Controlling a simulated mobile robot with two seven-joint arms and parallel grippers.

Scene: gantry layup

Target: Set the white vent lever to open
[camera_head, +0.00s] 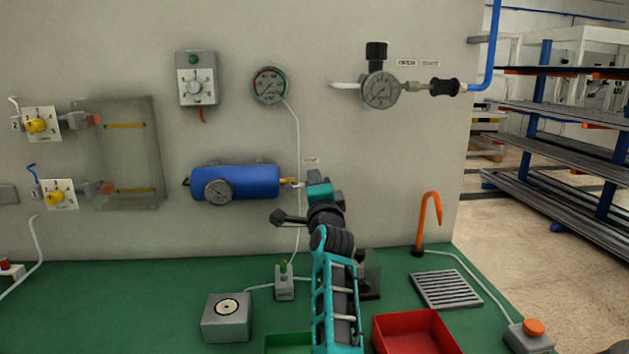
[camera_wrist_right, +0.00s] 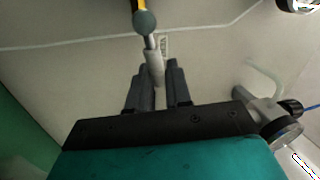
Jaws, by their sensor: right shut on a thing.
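The white vent lever (camera_wrist_right: 154,64) shows in the right wrist view, extending from a rounded grey valve part (camera_wrist_right: 145,22) down between my fingers. My right gripper (camera_wrist_right: 160,76) is shut on the lever near its free end. In the head view my right gripper (camera_head: 303,186) is at the wall, just right of the blue tank (camera_head: 238,182) and its brass fitting (camera_head: 287,181). There the gripper body and wrist hide most of the lever. A small label (camera_head: 311,160) is just above the gripper. My left gripper is not in view.
A round gauge (camera_head: 270,85) hangs above, with a pale hose running down past the gripper. A regulator (camera_head: 379,90) is at upper right. On the green bench (camera_head: 130,290) are a grey button box (camera_head: 227,317), a red bin (camera_head: 415,332) and an orange hook (camera_head: 430,220).

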